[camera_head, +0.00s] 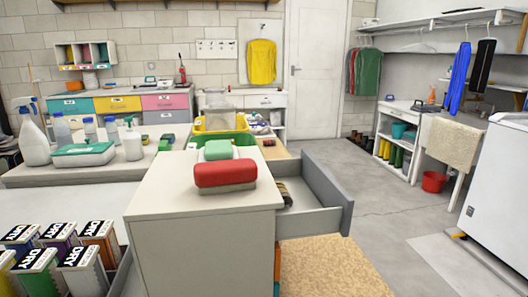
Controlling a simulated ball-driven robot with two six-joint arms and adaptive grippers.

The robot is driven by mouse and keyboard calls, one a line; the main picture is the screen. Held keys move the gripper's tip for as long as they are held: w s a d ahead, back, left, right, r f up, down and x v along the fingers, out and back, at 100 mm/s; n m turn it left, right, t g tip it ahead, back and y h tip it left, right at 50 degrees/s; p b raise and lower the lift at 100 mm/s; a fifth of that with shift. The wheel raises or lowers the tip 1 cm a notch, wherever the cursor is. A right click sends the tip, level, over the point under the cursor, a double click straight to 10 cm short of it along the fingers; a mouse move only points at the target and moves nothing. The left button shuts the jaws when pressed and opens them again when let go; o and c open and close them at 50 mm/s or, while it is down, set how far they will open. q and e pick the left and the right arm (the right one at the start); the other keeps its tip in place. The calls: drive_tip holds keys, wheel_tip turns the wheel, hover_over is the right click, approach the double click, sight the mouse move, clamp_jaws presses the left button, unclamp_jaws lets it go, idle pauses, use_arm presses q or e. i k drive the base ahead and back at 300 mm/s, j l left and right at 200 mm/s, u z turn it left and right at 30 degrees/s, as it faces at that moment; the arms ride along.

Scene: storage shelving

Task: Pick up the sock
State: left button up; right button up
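A small striped item (285,192), possibly the sock, lies in the open grey drawer (318,222) on the right side of the near white cabinet (203,225). It is partly hidden by the cabinet's edge and is too small to identify surely. No other sock can be made out. Neither of my grippers is in view.
A red and a green block-like item (225,172) sit on the near cabinet top. White bottles (34,140) stand on the counter at left, and several "DRY" boxes (85,268) at front left. A red bucket (433,181) and a white appliance (503,190) are at right. The middle-right floor is clear.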

sight(269, 142)
drive_tip(key=i+l+u, duration=0.15)
drive_tip(key=l+u, duration=0.2)
drive_tip(key=l, duration=0.35)
drive_tip(key=l+u, duration=0.3)
drive_tip(key=l, duration=0.4)
drive_tip(key=l+u, duration=0.35)
drive_tip(key=l, duration=0.35)
drive_tip(key=i+l+u, duration=0.3)
drive_tip(key=l+u, duration=0.15)
drive_tip(key=l, duration=0.55)
drive_tip(key=i+l+u, duration=0.15)
drive_tip(key=l+u, duration=0.35)
drive_tip(key=l, duration=0.55)
drive_tip(key=l+u, duration=0.45)
drive_tip(key=l, duration=0.6)
drive_tip(key=k, duration=0.05)
